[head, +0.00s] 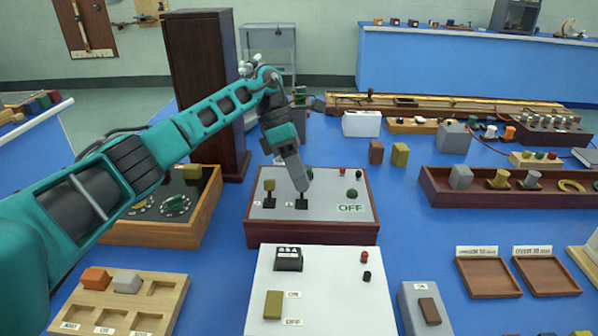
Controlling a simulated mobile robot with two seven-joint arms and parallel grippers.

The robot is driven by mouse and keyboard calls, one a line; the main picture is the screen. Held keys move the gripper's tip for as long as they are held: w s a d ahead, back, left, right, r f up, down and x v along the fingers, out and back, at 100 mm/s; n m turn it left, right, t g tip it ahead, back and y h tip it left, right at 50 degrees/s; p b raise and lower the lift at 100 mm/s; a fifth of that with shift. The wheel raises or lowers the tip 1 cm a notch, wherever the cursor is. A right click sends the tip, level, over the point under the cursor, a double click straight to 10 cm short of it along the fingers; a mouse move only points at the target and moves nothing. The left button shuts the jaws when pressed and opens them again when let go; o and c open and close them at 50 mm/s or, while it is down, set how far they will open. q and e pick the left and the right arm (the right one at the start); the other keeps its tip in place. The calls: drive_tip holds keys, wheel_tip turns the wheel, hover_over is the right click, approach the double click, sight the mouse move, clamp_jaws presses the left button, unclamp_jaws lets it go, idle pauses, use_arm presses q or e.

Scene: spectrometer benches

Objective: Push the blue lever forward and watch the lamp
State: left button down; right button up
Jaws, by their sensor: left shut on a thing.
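A wood-framed panel (336,228) with a grey top stands in the middle of the blue bench. My left gripper (301,187) reaches down onto it from above and is shut at a black slot (301,204). The blue lever is hidden by the fingers, so I cannot see its colour or tilt. A yellow-topped lever (269,186) stands in another slot to the left, apart from the gripper. A dark green dome (352,193), which looks like the lamp, appears unlit above the green word OFF (350,208). My right gripper is not in view.
A white switch box (335,295) stands in front of the panel, and a wooden dial box (190,230) to its left. A tall dark cabinet (205,90) rises behind. A red-brown tray (500,192) lies at right. Blue bench top (400,235) is clear right of the panel.

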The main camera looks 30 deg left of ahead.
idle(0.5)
use_arm(q)
drive_tip(key=c, duration=1)
unclamp_jaws()
drive_tip(key=shift+o, duration=0.2)
drive_tip(key=p+v, duration=0.1)
drive_tip(key=v, duration=1.2)
drive_tip(key=shift+w, duration=0.15)
drive_tip(key=shift+a+f, duration=0.1)
drive_tip(key=shift+f, duration=0.1)
